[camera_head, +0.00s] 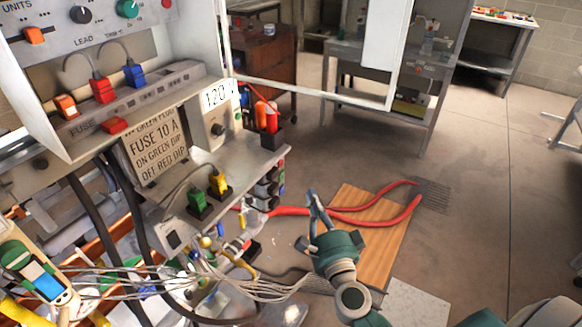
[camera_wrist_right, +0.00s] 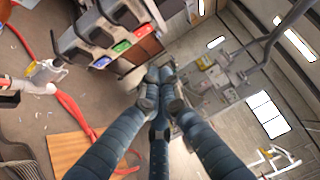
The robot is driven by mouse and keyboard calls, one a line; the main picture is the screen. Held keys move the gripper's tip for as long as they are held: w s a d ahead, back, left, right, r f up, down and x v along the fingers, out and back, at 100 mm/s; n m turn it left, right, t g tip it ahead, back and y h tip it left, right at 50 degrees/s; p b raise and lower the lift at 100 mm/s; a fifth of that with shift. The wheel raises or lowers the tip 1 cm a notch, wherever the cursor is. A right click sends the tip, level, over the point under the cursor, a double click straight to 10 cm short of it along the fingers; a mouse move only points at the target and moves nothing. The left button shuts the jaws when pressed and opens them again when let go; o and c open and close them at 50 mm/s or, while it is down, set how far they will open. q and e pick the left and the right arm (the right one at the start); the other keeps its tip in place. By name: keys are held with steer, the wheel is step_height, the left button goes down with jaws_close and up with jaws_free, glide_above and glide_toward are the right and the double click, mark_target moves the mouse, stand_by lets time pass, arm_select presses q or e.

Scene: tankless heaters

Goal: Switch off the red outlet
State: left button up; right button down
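A row of grey switch or outlet units (camera_head: 266,187) is on the right end of the workbench in the head view. In the right wrist view, the units (camera_wrist_right: 98,30) carry a green label (camera_wrist_right: 121,47), a red label (camera_wrist_right: 140,31) and a blue label (camera_wrist_right: 102,62). Whether the red-labelled unit is on or off is not clear. My right gripper (camera_head: 312,194) is right of the units, apart from them, above the floor. In the wrist view its fingers (camera_wrist_right: 158,76) come together, empty. My left gripper is not in view.
A power strip (camera_head: 170,95) holds orange, red and blue plugs, with a red switch (camera_head: 115,125) in front. Red hoses (camera_head: 380,212) lie over a wooden board (camera_head: 385,250). Loose wires (camera_head: 215,275) hang below the bench. The floor to the right (camera_head: 470,170) is mostly clear.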

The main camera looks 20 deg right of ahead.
steer(key=shift+r, duration=0.1)
steer(key=p, duration=0.1)
glide_toward(281, 161)
steer(key=w+d, duration=0.3)
steer(key=d, duration=0.3)
steer(key=w+a, duration=0.1)
steer(key=w+a+r, duration=0.1)
steer(key=w, duration=0.1)
steer(key=shift+w+a+r, duration=0.1)
steer(key=shift+w+a, duration=0.15)
steer(key=p, duration=0.4)
steer(key=shift+w+a+r+n+g, duration=0.2)
steer(key=shift+w+n+g, duration=0.1)
